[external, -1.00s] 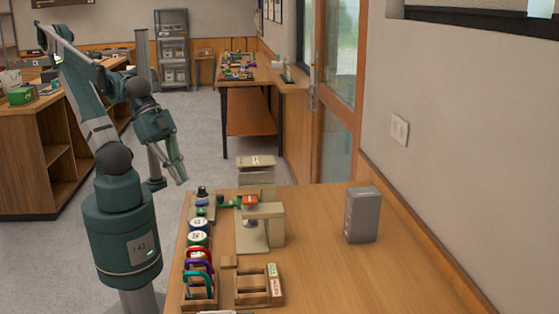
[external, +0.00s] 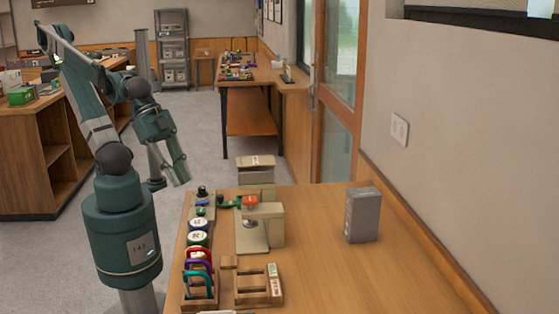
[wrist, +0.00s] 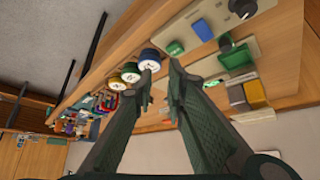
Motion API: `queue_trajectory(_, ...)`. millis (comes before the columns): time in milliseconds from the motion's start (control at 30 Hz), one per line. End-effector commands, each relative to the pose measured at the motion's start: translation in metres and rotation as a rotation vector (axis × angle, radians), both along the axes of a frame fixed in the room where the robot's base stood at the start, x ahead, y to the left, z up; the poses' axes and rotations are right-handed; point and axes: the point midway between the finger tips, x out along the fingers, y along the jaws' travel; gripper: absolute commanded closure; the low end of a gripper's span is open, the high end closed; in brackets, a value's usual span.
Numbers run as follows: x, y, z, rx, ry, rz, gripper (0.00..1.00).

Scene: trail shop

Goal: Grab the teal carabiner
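The teal carabiner (external: 199,275) stands in a row with a purple carabiner (external: 198,264) and a red one (external: 199,253), in a wooden rack at the near left end of the table. It is the nearest of these. My gripper (external: 180,181) is in the air beyond the table's left edge, well behind and above the rack. In the wrist view my gripper (wrist: 160,72) has its two fingers apart with nothing between them. The carabiners are small and crowded at the left of that view, and I cannot pick out the teal one there.
Round labelled spools (external: 197,237) line the table's left edge behind the carabiners. A beige stand (external: 263,228), a wooden tray (external: 250,298) and a grey box (external: 363,215) also stand on the table (external: 330,275). The table's right side is mostly clear.

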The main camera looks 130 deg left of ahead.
Motion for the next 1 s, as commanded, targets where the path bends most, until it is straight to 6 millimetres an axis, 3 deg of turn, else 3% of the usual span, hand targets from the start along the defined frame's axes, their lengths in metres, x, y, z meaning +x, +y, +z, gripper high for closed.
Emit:
queue_trajectory(267, 0.003, -0.001, 0.004, 0.01, 0.006, -0.017, 0.85)
queue_trajectory(467, 0.016, -0.006, 0.018, 0.051, 0.026, -0.087, 0.85)
queue_trajectory(1000, 0.077, -0.032, 0.067, 0.234, 0.123, -0.435, 0.85)
